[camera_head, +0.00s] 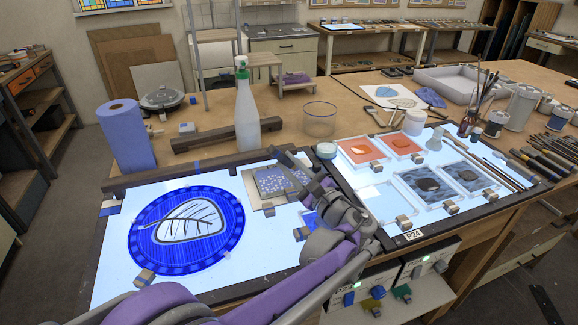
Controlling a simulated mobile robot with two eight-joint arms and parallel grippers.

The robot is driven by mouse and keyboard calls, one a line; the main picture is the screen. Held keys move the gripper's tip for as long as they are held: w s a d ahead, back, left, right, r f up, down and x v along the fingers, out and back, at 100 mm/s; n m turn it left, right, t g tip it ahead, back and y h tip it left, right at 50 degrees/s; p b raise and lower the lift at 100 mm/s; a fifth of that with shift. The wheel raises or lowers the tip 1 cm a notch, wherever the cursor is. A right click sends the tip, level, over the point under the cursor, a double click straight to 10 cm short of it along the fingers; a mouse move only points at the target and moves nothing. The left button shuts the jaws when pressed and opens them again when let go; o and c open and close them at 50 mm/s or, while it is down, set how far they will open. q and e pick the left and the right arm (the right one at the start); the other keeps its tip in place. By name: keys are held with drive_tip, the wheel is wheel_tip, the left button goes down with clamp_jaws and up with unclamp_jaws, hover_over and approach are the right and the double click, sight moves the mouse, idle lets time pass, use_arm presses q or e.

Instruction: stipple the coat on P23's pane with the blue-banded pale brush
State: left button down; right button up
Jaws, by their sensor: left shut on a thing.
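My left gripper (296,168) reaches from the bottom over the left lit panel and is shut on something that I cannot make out. It is over or beside a small speckled blue pane (268,181); I cannot tell whether it touches. A round blue pane (146,243) with a white leaf-like shape lies to the left on the same panel. I cannot pick out the blue-banded pale brush. My right gripper is not in view.
A blue paper roll (127,137), a spray bottle (246,115) and a clear glass (319,119) stand behind the left panel. Orange and grey panes in clear frames lie on the right panel. Brushes, jars and a grey tray (455,82) crowd the right side.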

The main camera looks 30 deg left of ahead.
use_arm(q)
drive_tip(key=shift+a+r, duration=0.1)
drive_tip(key=shift+r, duration=0.1)
drive_tip(key=shift+s+a+p, duration=0.1)
drive_tip(key=shift+s+a, duration=0.45)
drive_tip(key=shift+a, duration=0.6)
drive_tip(key=shift+s+a+p, duration=0.1)
drive_tip(key=shift+s+a, duration=0.4)
drive_tip(key=shift+a, duration=0.6)
drive_tip(key=shift+s+a+p, duration=0.1)
drive_tip(key=shift+s+a, duration=0.45)
drive_tip(key=shift+a, duration=0.6)
drive_tip(key=shift+f, duration=0.15)
drive_tip(key=shift+f+b, duration=0.55)
drive_tip(key=shift+f, duration=0.1)
drive_tip(key=shift+f, duration=0.35)
drive_tip(key=shift+r+p, duration=0.75)
drive_tip(key=shift+r, duration=0.4)
